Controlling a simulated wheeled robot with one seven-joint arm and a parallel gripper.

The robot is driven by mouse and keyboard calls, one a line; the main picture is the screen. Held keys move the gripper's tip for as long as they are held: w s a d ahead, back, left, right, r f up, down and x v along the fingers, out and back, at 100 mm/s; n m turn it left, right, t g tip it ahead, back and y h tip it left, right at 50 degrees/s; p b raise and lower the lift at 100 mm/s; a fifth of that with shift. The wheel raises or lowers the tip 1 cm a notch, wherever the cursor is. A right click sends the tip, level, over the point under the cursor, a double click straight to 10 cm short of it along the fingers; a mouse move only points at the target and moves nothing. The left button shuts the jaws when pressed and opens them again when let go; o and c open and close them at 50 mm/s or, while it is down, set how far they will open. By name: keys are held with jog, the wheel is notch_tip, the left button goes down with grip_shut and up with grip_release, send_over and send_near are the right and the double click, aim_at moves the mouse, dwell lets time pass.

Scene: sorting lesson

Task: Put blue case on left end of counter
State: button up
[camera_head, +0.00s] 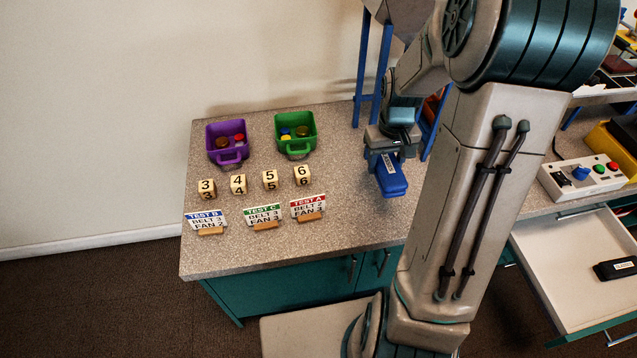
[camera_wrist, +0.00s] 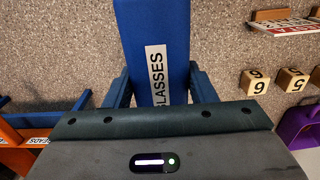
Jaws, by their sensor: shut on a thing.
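The blue case (camera_head: 391,179) has a white label and is held in my gripper (camera_head: 384,158) over the speckled counter (camera_head: 345,228), right of the numbered blocks. In the wrist view the blue case (camera_wrist: 152,40) lies between the two blue fingers of my gripper (camera_wrist: 158,88), which are shut on it; its label reads GLASSES. I cannot tell exactly how high it is above the counter. The counter's left end holds bins, blocks and cards.
A purple bin (camera_head: 214,140) and a green bin (camera_head: 311,128) stand at the back left. Several number blocks (camera_head: 238,184) and three test cards (camera_head: 262,216) stand before them. A blue frame (camera_head: 362,70) rises behind my gripper. An open drawer (camera_head: 560,275) is at right.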

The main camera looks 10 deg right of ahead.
send_over(339, 205)
notch_tip(339, 205, down, 6)
jog(key=shift+f+b, duration=0.2)
jog(key=shift+b, duration=0.2)
jog(key=shift+f, duration=1.95)
jog(key=shift+f+b, duration=0.15)
jog(key=shift+b, duration=0.2)
jog(key=o, duration=1)
